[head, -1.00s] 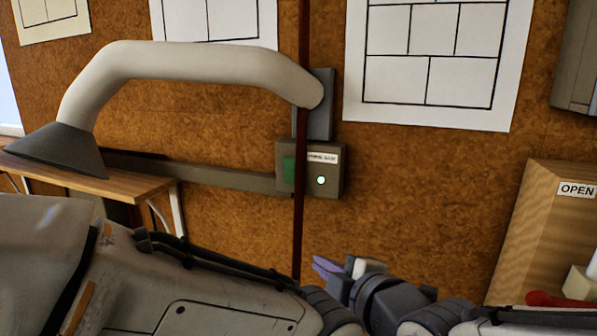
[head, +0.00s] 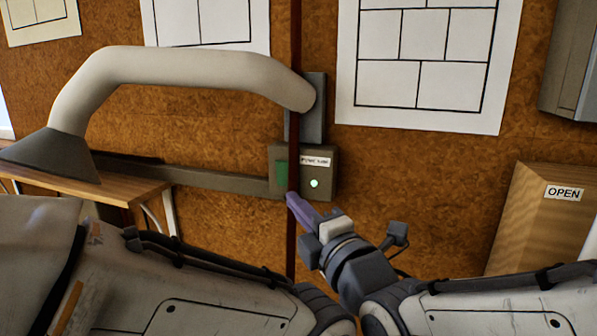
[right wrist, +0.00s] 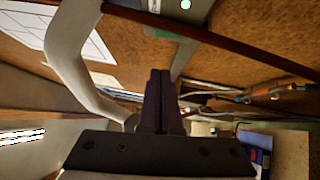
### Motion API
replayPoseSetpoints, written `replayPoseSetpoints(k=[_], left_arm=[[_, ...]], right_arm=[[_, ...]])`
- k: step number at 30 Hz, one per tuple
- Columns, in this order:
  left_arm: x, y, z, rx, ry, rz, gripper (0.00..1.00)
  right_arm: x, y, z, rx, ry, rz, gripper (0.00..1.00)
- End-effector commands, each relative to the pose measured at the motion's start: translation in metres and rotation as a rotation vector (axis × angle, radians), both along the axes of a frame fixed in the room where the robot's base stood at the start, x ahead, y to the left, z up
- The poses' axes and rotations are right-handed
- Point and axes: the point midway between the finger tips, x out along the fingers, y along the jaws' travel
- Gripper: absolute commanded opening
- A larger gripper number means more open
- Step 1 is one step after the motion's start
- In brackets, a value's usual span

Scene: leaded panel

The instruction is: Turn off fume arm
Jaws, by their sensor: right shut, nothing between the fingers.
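The fume arm (head: 170,65) is a thick pale hose that arches along the wall to a grey hood (head: 50,155) at the left. Below its wall mount is a grey switch box (head: 328,195) with a "FUME ARM" label, a green switch (head: 281,173) and a lit pale-green lamp (head: 314,183). The box also shows at the top of the right wrist view (right wrist: 200,12), with the lamp lit. My right gripper (head: 291,198) is shut and empty, its purple fingertips appearing just below the box; contact cannot be told. It also shows in the right wrist view (right wrist: 160,72). My left gripper is out of view.
A dark red vertical pole (head: 294,80) passes in front of the box, close to my right fingertips. A wooden shelf (head: 125,190) is at the left. A wooden box with an "OPEN" sign (head: 563,193) stands at the right.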

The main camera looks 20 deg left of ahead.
Motion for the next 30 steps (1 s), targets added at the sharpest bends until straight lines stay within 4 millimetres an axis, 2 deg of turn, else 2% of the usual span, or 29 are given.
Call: replayPoseSetpoints(k=[1, 12, 15, 19, 30], left_arm=[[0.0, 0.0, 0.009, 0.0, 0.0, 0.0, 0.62], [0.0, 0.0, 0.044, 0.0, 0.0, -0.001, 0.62], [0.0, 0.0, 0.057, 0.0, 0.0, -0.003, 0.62], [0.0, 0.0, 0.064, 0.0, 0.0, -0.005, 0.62], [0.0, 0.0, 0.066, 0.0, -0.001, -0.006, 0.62]], right_arm=[[0.008, 0.007, 0.004, -0.003, 0.004, 0.0, 0.0], [0.057, 0.054, 0.01, -0.001, 0.003, 0.0, 0.0], [0.075, 0.05, 0.013, -0.002, 0.003, -0.004, 0.0], [0.087, 0.05, 0.014, -0.001, 0.001, -0.001, 0.0], [0.094, 0.049, 0.011, 0.0, 0.001, 0.0, 0.0]])
